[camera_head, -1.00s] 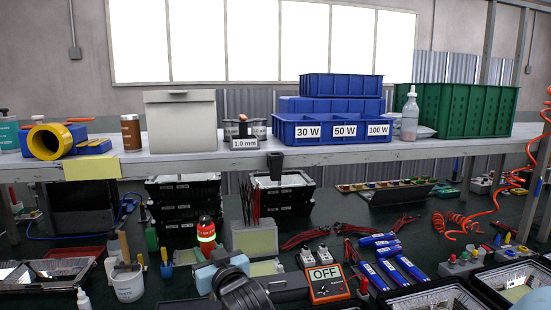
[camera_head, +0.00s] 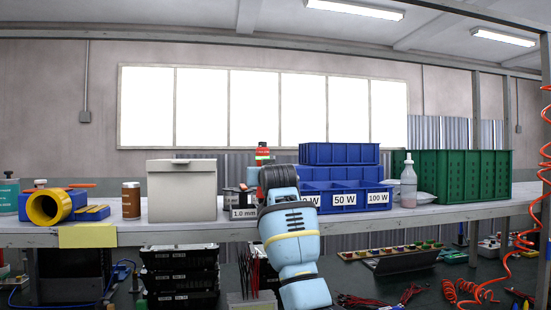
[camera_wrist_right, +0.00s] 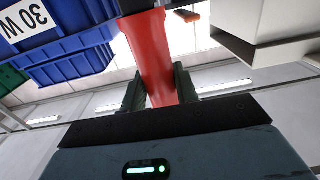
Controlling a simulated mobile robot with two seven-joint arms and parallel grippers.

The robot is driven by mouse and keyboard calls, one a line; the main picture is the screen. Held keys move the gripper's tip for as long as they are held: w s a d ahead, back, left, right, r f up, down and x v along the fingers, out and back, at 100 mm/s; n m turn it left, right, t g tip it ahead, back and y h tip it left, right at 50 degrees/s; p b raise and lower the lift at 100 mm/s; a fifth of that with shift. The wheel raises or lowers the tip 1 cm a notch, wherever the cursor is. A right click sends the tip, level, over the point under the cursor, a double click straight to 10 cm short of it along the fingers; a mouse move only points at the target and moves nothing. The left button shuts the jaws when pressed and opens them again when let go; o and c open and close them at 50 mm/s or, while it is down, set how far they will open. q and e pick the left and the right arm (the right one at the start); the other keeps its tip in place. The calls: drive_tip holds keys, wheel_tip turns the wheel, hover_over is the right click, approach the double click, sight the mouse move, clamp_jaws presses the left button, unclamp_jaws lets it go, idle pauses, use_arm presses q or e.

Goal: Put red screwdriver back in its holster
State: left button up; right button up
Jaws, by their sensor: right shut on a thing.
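The red screwdriver (camera_wrist_right: 150,50) is between the dark fingers of my right gripper (camera_wrist_right: 159,86) in the right wrist view, and the gripper is shut on it. Its far end runs into a dark part at the picture's top edge. The gripper's fingers are hidden there behind my wrist. The holster is not visible now; my right arm covers the shelf's front edge. My left gripper is in neither view.
The shelf (camera_head: 130,232) holds a grey box (camera_head: 182,192), a 1.0 mm stand (camera_head: 243,213), blue bins (camera_head: 340,172) and a green crate (camera_head: 460,178). Black stacked trays (camera_head: 180,275) stand below. An orange coiled cord (camera_head: 520,240) hangs at right.

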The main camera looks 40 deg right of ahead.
drive_tip(key=s+d+r, duration=0.2)
drive_tip(key=d+r, duration=0.1)
drive_tip(key=r, duration=0.2)
drive_tip(key=shift+d, duration=0.15)
drive_tip(key=shift+r, duration=0.1)
drive_tip(key=shift+f, duration=2.85)
wheel_tip(320, 180, down, 7)
drive_tip(key=shift+f, duration=0.2)
idle(2.8)
drive_tip(key=o, duration=1.1)
drive_tip(key=shift+o, duration=0.2)
drive_tip(key=v, duration=0.8)
